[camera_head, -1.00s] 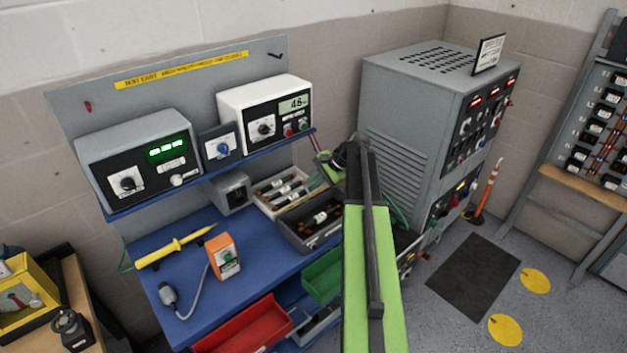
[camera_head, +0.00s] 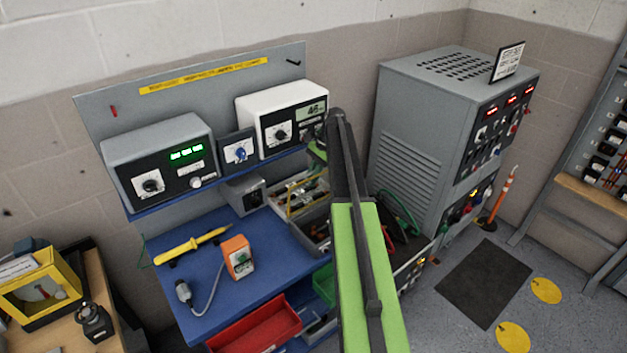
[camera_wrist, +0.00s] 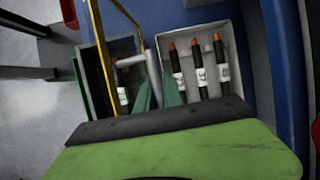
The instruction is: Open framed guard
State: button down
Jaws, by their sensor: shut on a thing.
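The framed guard shows as a thin yellow frame (camera_head: 290,196) standing over the parts trays, left of my arm. In the wrist view its yellow bar (camera_wrist: 98,40) runs down the upper left, beside a grey bent handle (camera_wrist: 152,72). My gripper (camera_wrist: 157,92) has its green fingers closed about that handle. In the head view my gripper (camera_head: 318,152) is in front of the white meter box and mostly hidden by my arm. The guard's hinge and the rest of its panel are not clear.
Two trays of fuse-like parts, a light one (camera_wrist: 207,65) and a dark one (camera_head: 313,232), lie below my gripper. The grey cabinet (camera_head: 420,130) stands to the right.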

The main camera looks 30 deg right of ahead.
jog(key=shift+w+a+f, duration=0.1)
dwell(0.3)
jog(key=c, duration=1.8)
grip_release()
jog(key=shift+w, duration=0.1)
jog(key=shift+o, duration=0.2)
jog(key=p+v, duration=1.6)
jog(key=v, duration=0.1)
jog(key=shift+w, duration=0.1)
